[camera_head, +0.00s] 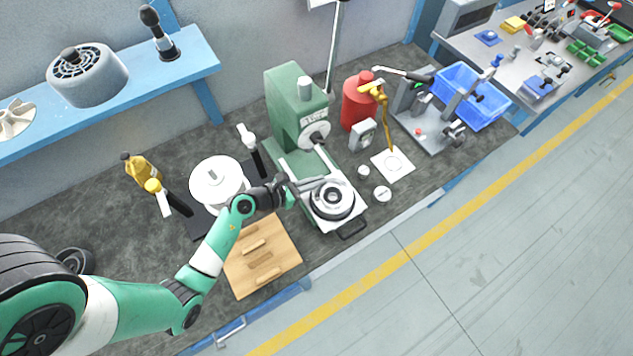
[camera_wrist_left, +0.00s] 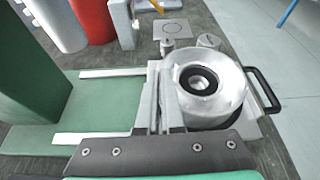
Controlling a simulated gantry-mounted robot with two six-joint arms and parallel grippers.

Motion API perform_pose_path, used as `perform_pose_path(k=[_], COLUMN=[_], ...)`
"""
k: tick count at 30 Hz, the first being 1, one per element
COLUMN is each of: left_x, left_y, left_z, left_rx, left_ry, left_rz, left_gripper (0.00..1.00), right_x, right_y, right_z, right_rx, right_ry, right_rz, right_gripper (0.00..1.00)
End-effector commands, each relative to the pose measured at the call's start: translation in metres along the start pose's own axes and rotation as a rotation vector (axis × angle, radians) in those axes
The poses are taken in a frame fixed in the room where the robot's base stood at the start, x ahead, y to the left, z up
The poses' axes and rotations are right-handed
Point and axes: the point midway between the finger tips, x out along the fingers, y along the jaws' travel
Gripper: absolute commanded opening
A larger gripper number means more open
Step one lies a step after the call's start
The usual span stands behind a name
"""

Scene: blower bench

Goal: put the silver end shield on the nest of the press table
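The silver end shield (camera_head: 333,195) is a round, shiny cup with a dark ring and a hole at its centre. It also shows in the left wrist view (camera_wrist_left: 235,88). It is at the sliding plate (camera_head: 352,215) of the green press (camera_head: 300,110), over the dark round nest; whether it is fully seated I cannot tell. My left gripper (camera_head: 322,184) reaches in from the left, with its fingers close together at the shield's near-left rim. Whether they clamp the rim is unclear. My right gripper is not in view.
A wooden block tray (camera_head: 262,262) lies at the bench front. A white round part (camera_head: 218,178) stands left of the press. A red canister (camera_head: 358,103), a grey gauge box (camera_head: 362,135) and a white marked sheet (camera_head: 393,165) are to the right. A black handle (camera_head: 352,230) projects from the plate.

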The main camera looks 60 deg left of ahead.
Motion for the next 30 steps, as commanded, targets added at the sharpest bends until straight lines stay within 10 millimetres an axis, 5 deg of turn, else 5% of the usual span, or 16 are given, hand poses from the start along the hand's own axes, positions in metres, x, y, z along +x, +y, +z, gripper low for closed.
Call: perform_pose_path(k=[4, 10, 20, 30], left_x=[0.001, 0.0, -0.002, -0.072], left_y=[0.0, 0.0, 0.0, 0.002], left_z=[-0.001, -0.002, 0.002, 0.003], left_rx=[-0.001, 0.0, 0.0, -0.005], left_ry=[-0.002, 0.0, 0.0, 0.001], left_rz=[0.001, 0.0, 0.0, 0.007], left_gripper=[0.0, 0.33, 0.33, 0.33], right_x=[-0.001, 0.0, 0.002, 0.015], right_y=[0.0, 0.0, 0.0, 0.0], right_z=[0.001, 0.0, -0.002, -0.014], right_rx=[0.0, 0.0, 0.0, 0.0], right_ry=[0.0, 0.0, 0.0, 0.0], right_rz=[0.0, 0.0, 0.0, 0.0], right_gripper=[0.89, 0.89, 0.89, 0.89])
